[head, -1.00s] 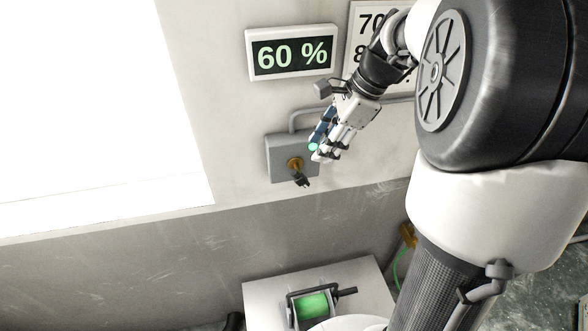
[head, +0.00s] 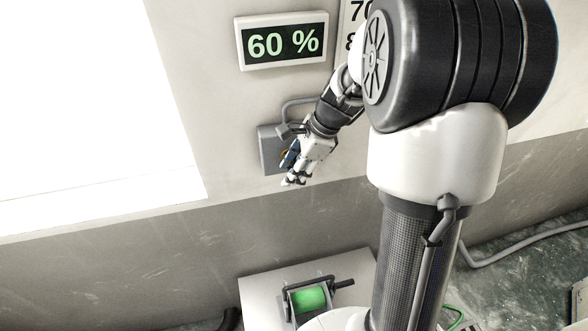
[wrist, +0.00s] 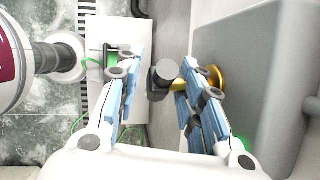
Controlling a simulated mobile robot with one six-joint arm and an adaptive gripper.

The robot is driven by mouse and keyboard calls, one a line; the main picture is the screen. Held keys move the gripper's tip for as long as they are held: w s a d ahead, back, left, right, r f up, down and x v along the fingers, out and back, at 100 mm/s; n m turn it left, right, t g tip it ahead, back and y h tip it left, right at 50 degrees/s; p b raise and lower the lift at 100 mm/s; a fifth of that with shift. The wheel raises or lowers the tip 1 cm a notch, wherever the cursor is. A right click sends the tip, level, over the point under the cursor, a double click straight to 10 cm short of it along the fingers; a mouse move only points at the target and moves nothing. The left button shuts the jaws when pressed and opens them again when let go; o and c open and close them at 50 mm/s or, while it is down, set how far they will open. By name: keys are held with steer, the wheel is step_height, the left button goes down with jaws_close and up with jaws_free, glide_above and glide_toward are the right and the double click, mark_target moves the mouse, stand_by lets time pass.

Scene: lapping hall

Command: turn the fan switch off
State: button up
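The fan switch is a grey wall box (head: 269,150) with a brass rotary part and a dark lever. In the head view my gripper (head: 290,170) is in front of the box and hides most of the brass part and the lever. In the wrist view the box (wrist: 255,75) fills the right side, with the brass collar (wrist: 217,77) on its face and the dark lever knob (wrist: 164,73) sticking out between my fingers. My gripper is open around the knob. The right finger is close to the box, partly covering the collar. I cannot tell whether either finger touches the lever.
A lit display (head: 283,41) reading 60 % hangs above the box. A grey conduit (head: 292,102) runs from the box. Below, a white stand (head: 262,285) carries a device with a green roller (head: 308,299). A bright window is at left.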

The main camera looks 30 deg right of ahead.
jaws_close()
stand_by(0.3)
